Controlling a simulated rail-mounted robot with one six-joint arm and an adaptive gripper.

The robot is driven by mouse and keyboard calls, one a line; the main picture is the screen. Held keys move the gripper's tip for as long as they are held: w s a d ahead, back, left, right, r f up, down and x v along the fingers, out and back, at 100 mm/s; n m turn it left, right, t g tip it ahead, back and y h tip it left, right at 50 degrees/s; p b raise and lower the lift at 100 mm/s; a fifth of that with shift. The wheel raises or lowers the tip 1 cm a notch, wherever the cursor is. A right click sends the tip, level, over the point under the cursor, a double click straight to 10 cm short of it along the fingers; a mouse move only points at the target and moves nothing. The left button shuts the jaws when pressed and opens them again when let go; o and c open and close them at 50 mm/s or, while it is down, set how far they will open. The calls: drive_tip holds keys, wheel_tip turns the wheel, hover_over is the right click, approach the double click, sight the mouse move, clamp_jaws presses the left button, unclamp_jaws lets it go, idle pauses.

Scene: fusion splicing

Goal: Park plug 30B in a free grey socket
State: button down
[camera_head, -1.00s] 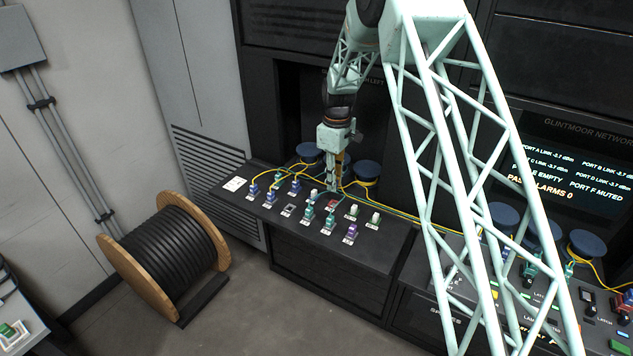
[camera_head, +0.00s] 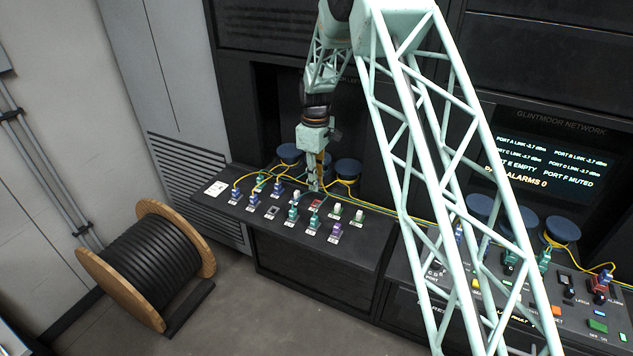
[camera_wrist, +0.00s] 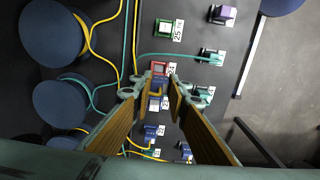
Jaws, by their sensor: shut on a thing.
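My gripper (camera_head: 314,187) hangs over the back of the left console, just behind a red socket (camera_head: 315,203). In the wrist view my gripper (camera_wrist: 156,87) has its fingers closed around a small blue plug (camera_wrist: 158,84), mostly hidden between the tips, beside the red socket (camera_wrist: 160,67). I cannot read 30B on it. A grey socket (camera_head: 271,212) in the front row of the console looks empty.
Blue plugs (camera_head: 253,200) stand on the left, teal plugs (camera_head: 292,214) and a purple plug (camera_head: 335,231) in front. Green sockets (camera_head: 358,216) are to the right. Yellow cables (camera_wrist: 88,38) run behind to round blue spools (camera_wrist: 50,35).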

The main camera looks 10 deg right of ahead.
drive_tip(key=shift+s+a+p, duration=0.8)
drive_tip(key=shift+a+p, duration=0.15)
drive_tip(key=shift+a, duration=7.1)
drive_tip(key=shift+f+b, duration=1.7)
drive_tip(key=shift+f, duration=1.4)
drive_tip(key=shift+f+b, duration=0.6)
drive_tip(key=shift+b, duration=0.1)
drive_tip(key=c, duration=2.4)
unclamp_jaws()
